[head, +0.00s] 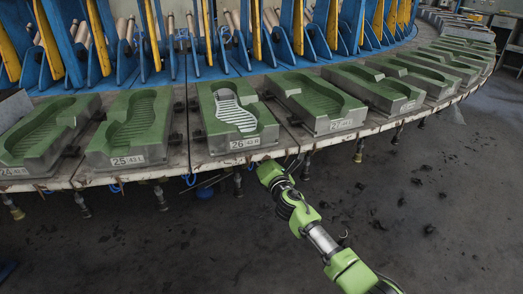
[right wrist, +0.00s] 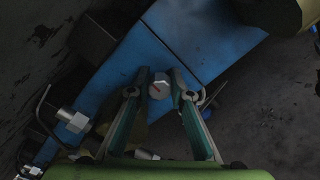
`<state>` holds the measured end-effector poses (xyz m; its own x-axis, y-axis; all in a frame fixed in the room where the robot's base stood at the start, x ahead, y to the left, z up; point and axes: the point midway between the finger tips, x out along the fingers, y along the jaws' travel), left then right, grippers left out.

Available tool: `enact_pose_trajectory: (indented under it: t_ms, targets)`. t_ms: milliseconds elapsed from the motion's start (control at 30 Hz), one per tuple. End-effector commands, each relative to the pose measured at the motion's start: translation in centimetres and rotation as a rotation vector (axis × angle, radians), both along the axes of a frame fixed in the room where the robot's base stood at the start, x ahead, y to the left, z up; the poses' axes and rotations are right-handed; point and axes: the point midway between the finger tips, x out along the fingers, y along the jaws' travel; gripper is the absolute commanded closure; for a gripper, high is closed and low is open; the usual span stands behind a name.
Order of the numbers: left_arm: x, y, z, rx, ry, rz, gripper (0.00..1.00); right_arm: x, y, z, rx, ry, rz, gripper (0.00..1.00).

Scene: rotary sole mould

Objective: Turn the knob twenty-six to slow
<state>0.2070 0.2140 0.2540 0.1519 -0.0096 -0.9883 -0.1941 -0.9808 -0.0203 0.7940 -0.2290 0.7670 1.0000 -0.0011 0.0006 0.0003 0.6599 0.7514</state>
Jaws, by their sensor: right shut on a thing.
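Mould 26 (head: 237,112) sits on the rotary table, with a white striped sole shape in its green cavity and a label reading 26 on its front. My right gripper (head: 264,164) is at the table's front edge just below that label. In the right wrist view my right gripper (right wrist: 159,84) is shut on a small grey knob (right wrist: 158,90), one finger on each side. The knob's face has a short orange-red mark. In the head view the knob is hidden behind my gripper. My left gripper is in neither view.
Mould 25 (head: 131,127) stands to the left and mould 27 (head: 316,101) to the right. Several knobs and fittings hang below the table rim (head: 172,172). Blue and yellow frames (head: 255,30) stand behind.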

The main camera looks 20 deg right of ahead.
Motion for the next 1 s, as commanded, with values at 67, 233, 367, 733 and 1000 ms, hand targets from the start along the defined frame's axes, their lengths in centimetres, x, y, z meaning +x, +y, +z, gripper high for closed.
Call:
enact_pose_trajectory:
  t_ms: [67,233,367,733,1000]
  targets:
    - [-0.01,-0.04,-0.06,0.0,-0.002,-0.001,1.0,-0.06,0.04,-0.24,-0.03,0.004,0.001,1.0]
    - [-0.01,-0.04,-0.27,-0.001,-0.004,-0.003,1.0,-0.06,0.02,-0.25,-0.068,0.004,0.0,1.0]
    - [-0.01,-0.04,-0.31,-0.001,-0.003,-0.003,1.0,-0.06,0.04,-0.25,-0.08,0.004,0.001,1.0]
    - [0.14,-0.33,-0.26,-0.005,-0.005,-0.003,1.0,-0.07,0.05,-0.29,-0.083,0.005,0.001,0.78]
    - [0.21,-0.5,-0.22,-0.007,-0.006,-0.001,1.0,-0.04,0.04,-0.15,-0.081,0.002,0.001,0.73]
